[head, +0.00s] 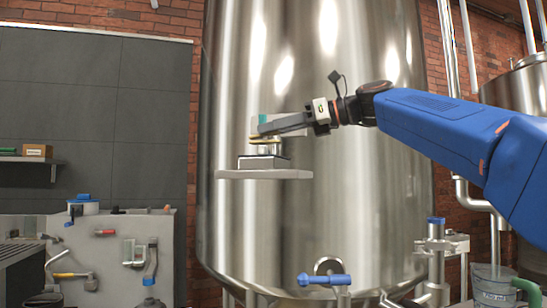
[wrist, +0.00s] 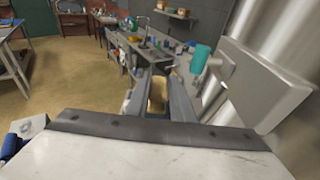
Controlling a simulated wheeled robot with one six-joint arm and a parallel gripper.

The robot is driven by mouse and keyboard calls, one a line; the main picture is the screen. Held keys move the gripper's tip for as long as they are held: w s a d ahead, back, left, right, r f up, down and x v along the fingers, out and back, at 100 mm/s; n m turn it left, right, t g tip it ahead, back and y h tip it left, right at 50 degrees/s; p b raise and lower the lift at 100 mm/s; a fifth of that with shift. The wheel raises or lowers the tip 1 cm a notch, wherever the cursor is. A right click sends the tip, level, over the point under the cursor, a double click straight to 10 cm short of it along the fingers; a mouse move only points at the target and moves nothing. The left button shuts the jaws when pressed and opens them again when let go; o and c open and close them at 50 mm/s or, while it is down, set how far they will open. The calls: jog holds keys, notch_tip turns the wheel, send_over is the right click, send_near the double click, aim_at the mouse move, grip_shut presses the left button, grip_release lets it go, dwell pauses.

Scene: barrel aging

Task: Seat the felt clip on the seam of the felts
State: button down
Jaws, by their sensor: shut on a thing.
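My gripper (head: 262,131) is at the tank's front, just above a small stack on the grey shelf (head: 264,174). In the wrist view its two fingers (wrist: 162,88) are closed around a tan piece (wrist: 157,96), which I take to be the felt clip. Its outline is mostly hidden by the fingers. In the head view a yellowish edge (head: 257,138) shows just under the fingers. Beneath is a low metal block (head: 263,162) with pale and dark layers above it. I cannot make out the felts or their seam, nor whether the clip touches them.
A grey bracket (wrist: 262,82) with a teal cylinder (wrist: 200,58) stands close to the right of my fingers in the wrist view. The steel tank (head: 350,210) is right behind the shelf. A blue-handled valve (head: 325,280) sits lower on the tank.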

aim_at(280, 139)
jog(key=shift+f, duration=1.6)
dwell(2.7)
jog(key=c, duration=1.9)
grip_release()
jog(key=shift+o, duration=0.2)
jog(key=shift+v, duration=1.75)
jog(key=o, duration=0.6)
jog(key=shift+c, duration=0.2)
jog(key=c, duration=0.6)
jog(key=shift+o, duration=0.2)
